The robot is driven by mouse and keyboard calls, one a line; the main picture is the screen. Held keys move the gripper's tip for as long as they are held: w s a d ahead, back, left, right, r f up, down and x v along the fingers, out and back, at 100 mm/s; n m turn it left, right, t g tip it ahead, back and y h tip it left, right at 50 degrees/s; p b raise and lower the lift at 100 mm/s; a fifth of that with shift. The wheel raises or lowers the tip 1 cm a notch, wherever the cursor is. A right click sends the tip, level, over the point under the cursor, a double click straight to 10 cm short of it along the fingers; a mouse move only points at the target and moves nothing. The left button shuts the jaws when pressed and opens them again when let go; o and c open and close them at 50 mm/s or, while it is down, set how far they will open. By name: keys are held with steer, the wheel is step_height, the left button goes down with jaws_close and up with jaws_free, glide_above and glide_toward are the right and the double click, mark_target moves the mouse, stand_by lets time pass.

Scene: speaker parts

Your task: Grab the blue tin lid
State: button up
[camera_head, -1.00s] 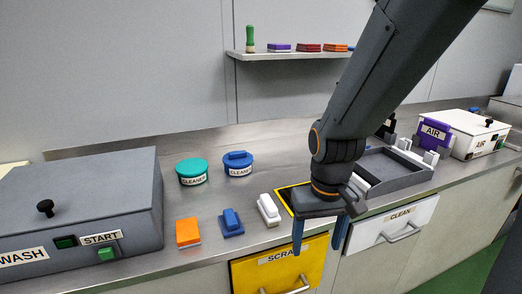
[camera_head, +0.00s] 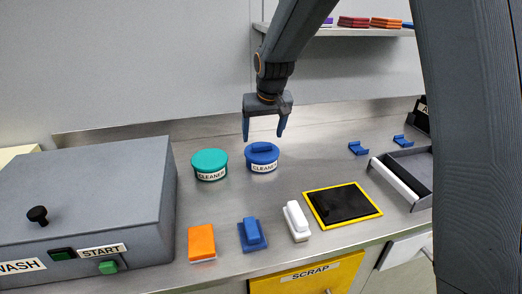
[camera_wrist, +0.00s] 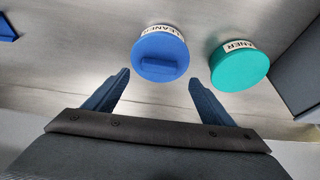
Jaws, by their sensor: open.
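The blue tin lid (camera_head: 262,151) sits on a round tin with a CLEANER label and has a raised bar across its top. It also shows in the wrist view (camera_wrist: 160,47), where it lies just beyond the fingertips and between their lines. My gripper (camera_head: 264,138) is open and empty, with its fingers pointing down, above and close to the lid in the head view. Its two fingers show apart in the wrist view (camera_wrist: 160,78). No contact with the lid shows.
A teal-lidded CLEANER tin (camera_head: 210,162) stands close to the left. In front are an orange block (camera_head: 202,241), a blue brush-like block (camera_head: 251,234) and a white one (camera_head: 296,221). A yellow-framed black panel (camera_head: 343,204) lies right. The grey wash box (camera_head: 85,200) is at left.

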mark_target(262, 144)
steer(key=p+x, duration=0.1)
steer(key=x, duration=0.3)
steer(key=shift+d+f, duration=0.1)
steer(key=shift+f, duration=0.35)
steer(key=c, duration=1.2)
steer(key=shift+o, duration=0.2)
steer(key=shift+r, duration=0.1)
